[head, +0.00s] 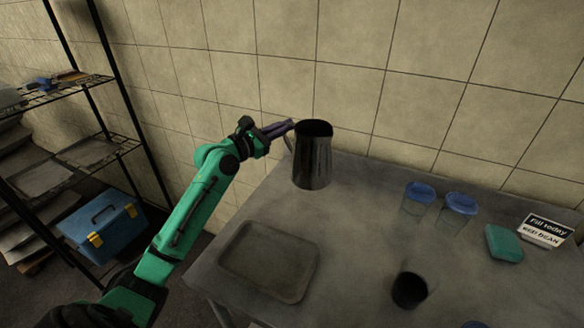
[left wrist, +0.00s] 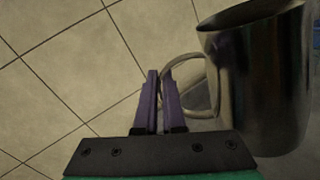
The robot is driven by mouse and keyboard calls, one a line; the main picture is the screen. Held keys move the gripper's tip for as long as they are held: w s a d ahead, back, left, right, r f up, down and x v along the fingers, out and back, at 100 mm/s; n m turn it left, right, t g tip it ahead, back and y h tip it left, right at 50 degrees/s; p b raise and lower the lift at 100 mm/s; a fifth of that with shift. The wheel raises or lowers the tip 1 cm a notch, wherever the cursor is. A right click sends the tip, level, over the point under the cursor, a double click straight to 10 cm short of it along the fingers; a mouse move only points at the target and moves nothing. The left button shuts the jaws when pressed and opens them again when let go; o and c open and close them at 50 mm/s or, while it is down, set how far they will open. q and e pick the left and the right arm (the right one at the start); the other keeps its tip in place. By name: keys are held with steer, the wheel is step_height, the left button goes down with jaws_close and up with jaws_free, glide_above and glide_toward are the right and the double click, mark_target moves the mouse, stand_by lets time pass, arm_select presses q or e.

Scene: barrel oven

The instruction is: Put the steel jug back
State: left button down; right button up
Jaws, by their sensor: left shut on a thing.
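The steel jug (head: 313,157) is upright at the back left of the grey table, near the tiled wall. Its open top faces up and its handle points left. It also shows at the right of the left wrist view (left wrist: 262,75). My left gripper (head: 284,128) comes in from the left, and its purple fingers (left wrist: 158,88) are shut on the jug's handle (left wrist: 186,68). I cannot tell whether the jug's base touches the table. My right gripper is not in view.
An empty grey tray (head: 270,262) lies at the table's front left. A wire shelf (head: 95,150) holds a blue toolbox (head: 101,228) at left.

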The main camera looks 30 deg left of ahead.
arm_select(q)
step_height(320, 180, down, 11)
steer(key=b, duration=0.2)
steer(key=shift+w+b, duration=0.2)
steer(key=shift+b, duration=0.1)
steer(key=shift+f, duration=0.1)
steer(key=c, duration=1)
jaws_free()
steer(key=shift+d, duration=0.1)
steer(key=b+v, duration=0.2)
steer(key=v, duration=1)
